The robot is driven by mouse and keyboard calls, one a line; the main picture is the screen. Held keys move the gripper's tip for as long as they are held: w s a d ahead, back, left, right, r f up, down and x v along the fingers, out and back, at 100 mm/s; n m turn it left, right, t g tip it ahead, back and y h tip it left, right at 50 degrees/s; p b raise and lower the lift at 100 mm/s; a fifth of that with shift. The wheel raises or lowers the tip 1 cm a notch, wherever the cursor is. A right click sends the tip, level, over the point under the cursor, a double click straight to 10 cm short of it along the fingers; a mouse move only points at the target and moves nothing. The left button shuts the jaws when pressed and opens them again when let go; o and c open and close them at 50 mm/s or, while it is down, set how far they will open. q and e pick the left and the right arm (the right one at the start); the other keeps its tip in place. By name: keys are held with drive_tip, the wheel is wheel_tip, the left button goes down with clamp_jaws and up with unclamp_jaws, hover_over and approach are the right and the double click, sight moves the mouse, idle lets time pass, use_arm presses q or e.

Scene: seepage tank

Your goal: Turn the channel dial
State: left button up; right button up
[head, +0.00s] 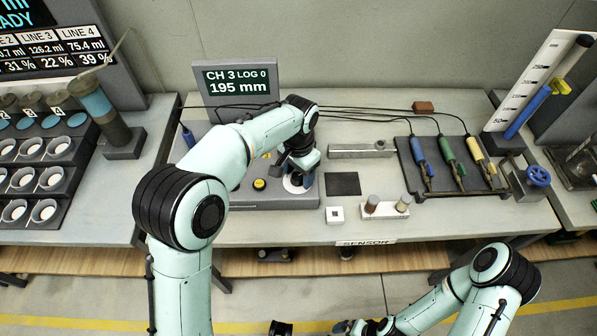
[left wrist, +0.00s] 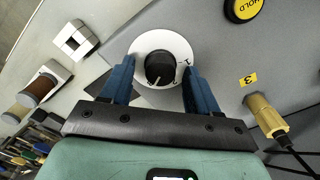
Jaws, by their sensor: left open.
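The channel dial is a black knob (left wrist: 160,68) on a round white plate with dark marks, on the grey console; a white line on the knob points down-left in the left wrist view. My left gripper (left wrist: 159,64) is open, its blue fingers on either side of the knob with a gap on both sides. In the head view my left gripper (head: 299,170) is over the dial's white plate (head: 291,187) and hides most of it. The console display (head: 237,82) reads "CH 3 LOG 0" and "195 mm". My right gripper (head: 350,327) is low at the bottom edge, its fingers unclear.
A yellow HOLD button (left wrist: 243,7) is beside the dial, and a yellow plug (left wrist: 266,115) marked 3 is in the console. A dark square (head: 343,184), a white block (head: 334,215) and a rack with coloured probes (head: 446,150) are to the right. Cables run behind.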

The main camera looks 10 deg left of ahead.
use_arm(q)
drive_tip(key=c, duration=1)
drive_tip(key=shift+c, duration=0.2)
drive_tip(key=shift+n, duration=0.3)
use_arm(e)
drive_tip(key=shift+w+r, duration=0.1)
drive_tip(key=shift+r, duration=0.05)
use_arm(q)
drive_tip(key=n+p, duration=0.1)
drive_tip(key=n, duration=0.3)
drive_tip(key=shift+a+n, duration=0.1)
drive_tip(key=shift+n, duration=0.2)
drive_tip(key=n+p, duration=0.1)
drive_tip(key=n, duration=0.2)
drive_tip(key=shift+n, duration=1.7)
use_arm(e)
drive_tip(key=shift+w+r, duration=0.4)
drive_tip(key=shift+r, duration=0.25)
drive_tip(key=shift+w+r, duration=0.4)
drive_tip(key=shift+r, duration=0.25)
